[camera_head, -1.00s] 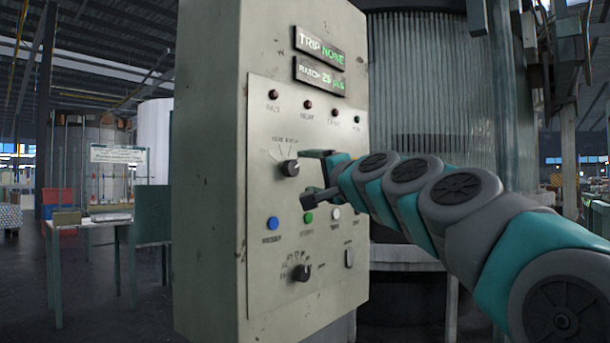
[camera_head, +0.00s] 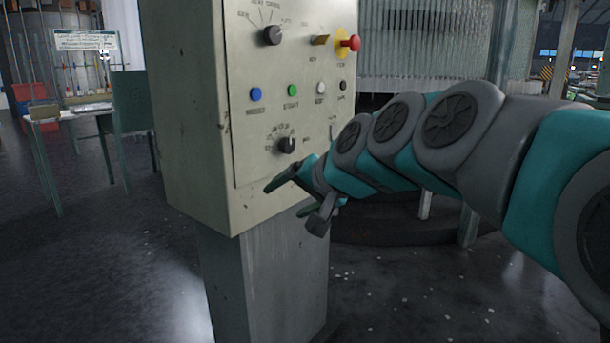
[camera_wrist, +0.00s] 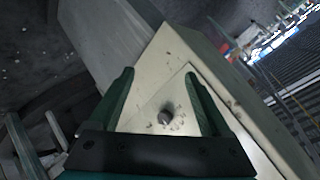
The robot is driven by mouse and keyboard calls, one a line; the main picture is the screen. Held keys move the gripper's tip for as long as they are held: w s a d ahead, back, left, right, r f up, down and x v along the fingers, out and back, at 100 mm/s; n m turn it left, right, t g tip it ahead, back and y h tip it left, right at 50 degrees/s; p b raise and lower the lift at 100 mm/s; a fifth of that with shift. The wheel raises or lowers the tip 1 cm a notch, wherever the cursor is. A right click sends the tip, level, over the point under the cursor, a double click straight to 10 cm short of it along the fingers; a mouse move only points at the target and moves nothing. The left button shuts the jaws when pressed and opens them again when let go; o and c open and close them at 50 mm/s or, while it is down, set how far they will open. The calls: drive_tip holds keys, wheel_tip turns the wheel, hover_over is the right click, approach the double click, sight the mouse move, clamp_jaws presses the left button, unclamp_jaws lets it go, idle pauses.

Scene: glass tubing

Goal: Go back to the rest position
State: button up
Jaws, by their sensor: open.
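My gripper (camera_head: 298,200) is open and empty. In the head view it is in front of the lower part of the control panel (camera_head: 188,130), low and near the panel's bottom edge. The wrist view shows the two fingers (camera_wrist: 160,100) spread apart, with a dark rotary knob (camera_wrist: 167,117) seen between them. I cannot tell the exact gap to the panel, but nothing is held. The lower knob (camera_head: 287,145) and upper knob (camera_head: 272,36) show on the panel face in the head view.
The panel carries a blue button (camera_head: 256,94), a green button (camera_head: 292,90), a white button (camera_head: 321,88) and a red mushroom button (camera_head: 354,43). Its pedestal (camera_head: 265,280) stands on the floor. A table (camera_head: 75,112) stands at the left. The floor at lower left is open.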

drive_tip(key=s+d+f+n+g+h, duration=0.1)
drive_tip(key=s+d+f+g+h, duration=0.2)
drive_tip(key=s+f, duration=0.5)
drive_tip(key=s+d+f+n+g+h, duration=0.1)
drive_tip(key=s+d+f+g, duration=0.1)
drive_tip(key=s+d+f, duration=0.45)
drive_tip(key=s+d+f+g+h, duration=0.1)
drive_tip(key=s+d+f, duration=0.3)
drive_tip(key=s, duration=0.5)
drive_tip(key=s+d+f+g+h, duration=0.1)
drive_tip(key=s+d+f+g, duration=0.3)
drive_tip(key=s+f, duration=0.5)
drive_tip(key=shift+s+n+h, duration=0.35)
drive_tip(key=shift+n+h, duration=0.05)
